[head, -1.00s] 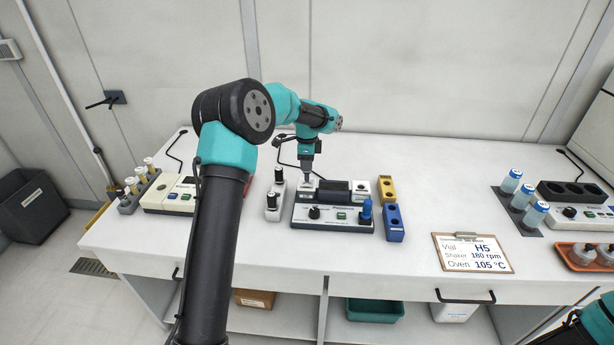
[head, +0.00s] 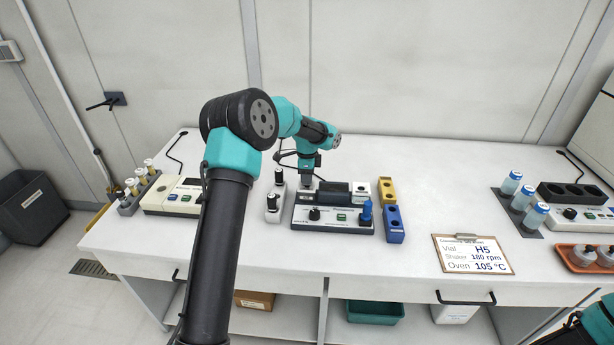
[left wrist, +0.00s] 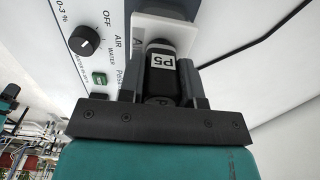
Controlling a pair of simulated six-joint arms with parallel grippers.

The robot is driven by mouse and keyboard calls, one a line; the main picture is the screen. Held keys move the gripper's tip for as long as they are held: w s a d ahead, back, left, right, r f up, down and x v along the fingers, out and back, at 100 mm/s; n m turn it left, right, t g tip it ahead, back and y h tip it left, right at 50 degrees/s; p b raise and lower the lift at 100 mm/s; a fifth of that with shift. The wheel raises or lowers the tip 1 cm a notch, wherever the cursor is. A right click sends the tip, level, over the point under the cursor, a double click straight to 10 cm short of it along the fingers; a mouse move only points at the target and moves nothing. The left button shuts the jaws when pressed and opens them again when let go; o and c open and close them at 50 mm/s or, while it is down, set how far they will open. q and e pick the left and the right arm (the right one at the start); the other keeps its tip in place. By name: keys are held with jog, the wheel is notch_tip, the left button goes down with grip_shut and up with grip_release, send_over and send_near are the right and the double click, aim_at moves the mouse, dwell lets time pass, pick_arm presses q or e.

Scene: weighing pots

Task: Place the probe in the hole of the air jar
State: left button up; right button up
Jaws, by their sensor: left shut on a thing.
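My left gripper (head: 307,178) is shut on a dark probe labelled P5 (left wrist: 161,78), which shows between its fingers in the left wrist view. In the head view the gripper points down at the back left of the meter box (head: 332,224), and the probe is mostly hidden. The white air jar (left wrist: 166,32), with part of its "AI" lettering visible, is right at the far end of the probe in the wrist view. I cannot tell how deep the probe sits in its hole, which is hidden. My right gripper is not visible.
Two dark-capped pieces in white holders (head: 271,215) stand left of the meter. A white block (head: 361,191), a blue-topped piece (head: 366,212), a yellow block (head: 387,190) and a blue block (head: 394,224) are to the right. A clipboard (head: 472,254) lies farther right.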

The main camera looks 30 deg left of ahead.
pick_arm(q)
jog(key=shift+f, duration=0.1)
jog(key=o, duration=0.9)
notch_tip(320, 180, up, 12)
jog(key=shift+r, duration=0.1)
dwell(0.5)
